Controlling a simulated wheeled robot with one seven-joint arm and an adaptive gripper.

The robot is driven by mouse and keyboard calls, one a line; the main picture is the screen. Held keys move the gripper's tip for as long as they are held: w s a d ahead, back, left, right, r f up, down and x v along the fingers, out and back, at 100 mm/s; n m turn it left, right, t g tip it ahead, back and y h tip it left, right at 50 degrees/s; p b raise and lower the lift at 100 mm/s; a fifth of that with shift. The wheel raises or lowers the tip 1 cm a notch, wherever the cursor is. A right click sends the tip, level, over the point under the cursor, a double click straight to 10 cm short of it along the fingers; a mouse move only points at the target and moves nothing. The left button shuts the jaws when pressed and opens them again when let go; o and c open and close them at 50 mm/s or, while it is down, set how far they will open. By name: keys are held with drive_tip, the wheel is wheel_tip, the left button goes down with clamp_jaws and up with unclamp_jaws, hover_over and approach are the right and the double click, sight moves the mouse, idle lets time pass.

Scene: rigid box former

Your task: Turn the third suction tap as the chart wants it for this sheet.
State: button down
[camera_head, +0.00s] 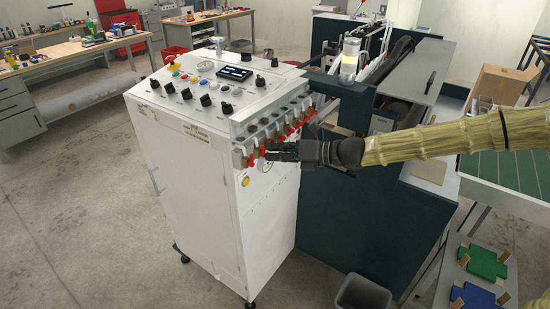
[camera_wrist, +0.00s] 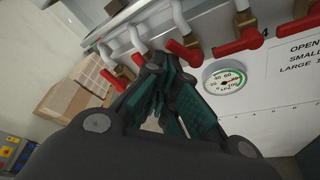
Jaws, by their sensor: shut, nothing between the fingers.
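A row of suction taps with red handles and brass bodies (camera_head: 281,131) runs along the upper side of the white cabinet (camera_head: 200,190). In the wrist view one red handle (camera_wrist: 237,43) lies sideways near a printed 4, and another red handle (camera_wrist: 183,48) slants beside it. Further handles (camera_wrist: 116,82) are to the left, partly behind my fingers. Which tap is the third cannot be told for sure. My gripper (camera_head: 270,151) is shut and empty, its tips close to the taps; it also shows in the wrist view (camera_wrist: 155,66). Contact cannot be told. A chart (camera_wrist: 300,55) is cut off, reading OPEN, SMALL, LARGE.
A round pressure gauge (camera_wrist: 224,81) sits below the taps. The cabinet top carries black knobs and a small display (camera_head: 234,73). A dark machine body (camera_head: 345,215) stands close at right, with a grey bin (camera_head: 362,294) on the floor. Floor at left is clear.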

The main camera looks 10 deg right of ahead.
drive_tip(key=shift+w+d+r, duration=0.2)
drive_tip(key=shift+d+r, duration=0.2)
drive_tip(key=shift+r, duration=0.2)
idle(0.8)
drive_tip(key=v, duration=1.1)
drive_tip(key=shift+s+d, duration=0.15)
drive_tip(key=shift+d, duration=0.2)
idle(1.3)
